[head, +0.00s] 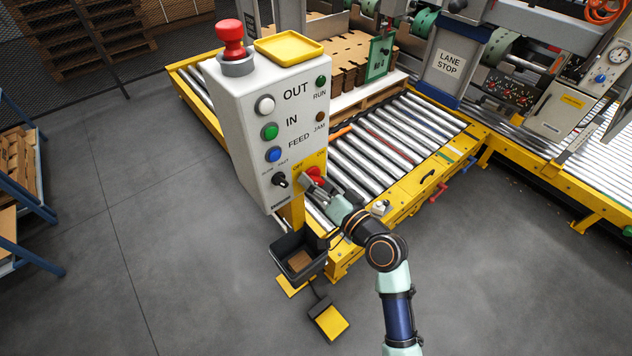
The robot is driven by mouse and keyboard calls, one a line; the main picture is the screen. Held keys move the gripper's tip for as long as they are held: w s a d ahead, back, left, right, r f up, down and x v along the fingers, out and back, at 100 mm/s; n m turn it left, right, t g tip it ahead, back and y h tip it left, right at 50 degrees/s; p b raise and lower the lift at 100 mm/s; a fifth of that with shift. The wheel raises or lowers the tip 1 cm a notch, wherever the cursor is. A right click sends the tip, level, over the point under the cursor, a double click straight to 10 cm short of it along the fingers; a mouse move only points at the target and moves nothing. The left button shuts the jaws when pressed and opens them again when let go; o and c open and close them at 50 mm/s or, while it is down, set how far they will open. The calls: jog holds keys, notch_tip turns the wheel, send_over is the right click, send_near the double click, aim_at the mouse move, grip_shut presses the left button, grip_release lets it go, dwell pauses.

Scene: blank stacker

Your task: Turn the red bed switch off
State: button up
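The red bed switch (316,173) is a red rotary knob on a yellow plate at the lower right of the white control box (240,130). The plate has small lettering, with OFF at left and ON at right. My gripper (308,182) is at the knob, coming from the lower right, with its fingers in front of or touching it. The fingers hide part of the knob, so its exact angle is unclear. I cannot tell whether the fingers are closed on it.
A black selector knob (279,180) sits just left of the switch. A black bin (298,258) hangs below. The roller conveyor (400,140) lies behind.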

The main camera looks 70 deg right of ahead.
jog(key=shift+o, duration=0.2)
jog(key=v, duration=1.2)
